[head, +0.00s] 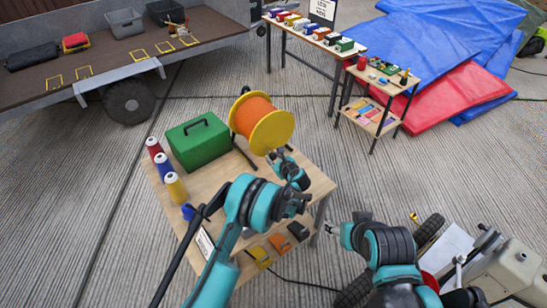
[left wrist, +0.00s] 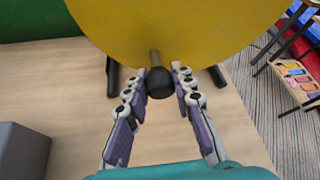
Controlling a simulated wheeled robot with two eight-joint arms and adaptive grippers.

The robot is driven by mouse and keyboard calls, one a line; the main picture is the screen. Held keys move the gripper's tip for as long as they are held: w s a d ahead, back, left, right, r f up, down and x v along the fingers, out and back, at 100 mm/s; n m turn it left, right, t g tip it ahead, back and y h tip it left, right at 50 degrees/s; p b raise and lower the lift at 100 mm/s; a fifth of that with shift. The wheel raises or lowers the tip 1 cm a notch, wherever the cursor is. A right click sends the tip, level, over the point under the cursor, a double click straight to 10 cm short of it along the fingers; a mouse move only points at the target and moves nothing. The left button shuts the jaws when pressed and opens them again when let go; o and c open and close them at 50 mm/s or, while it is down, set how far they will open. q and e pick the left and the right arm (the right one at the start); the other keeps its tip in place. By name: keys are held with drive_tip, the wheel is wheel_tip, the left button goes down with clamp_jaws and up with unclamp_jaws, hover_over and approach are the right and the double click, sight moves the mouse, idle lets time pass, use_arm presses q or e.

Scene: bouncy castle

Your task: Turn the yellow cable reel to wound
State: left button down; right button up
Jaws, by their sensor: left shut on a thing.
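The yellow cable reel (head: 272,132) with orange cable wound on its drum stands on a black stand at the back right of the wooden table (head: 222,205). In the left wrist view the yellow flange (left wrist: 230,30) fills the top. Its dark crank handle with a round knob (left wrist: 160,84) sticks out toward me at the flange's lower part. My left gripper (head: 277,154) is at the reel's near face, its fingers (left wrist: 161,78) shut on the handle from both sides. My right gripper (head: 331,229) is off the table's right side, apart from the reel; its jaws are too small to read.
A green box (head: 200,144) stands left of the reel, with several coloured spools (head: 175,187) at the table's left edge. A small shelf table (head: 382,85) stands behind right; a grey machine (head: 505,265) is at lower right.

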use_arm(q)
drive_tip(key=c, duration=1.3)
unclamp_jaws()
drive_tip(key=shift+o, duration=0.2)
drive_tip(key=v, duration=1.2)
drive_tip(key=shift+f, duration=0.1)
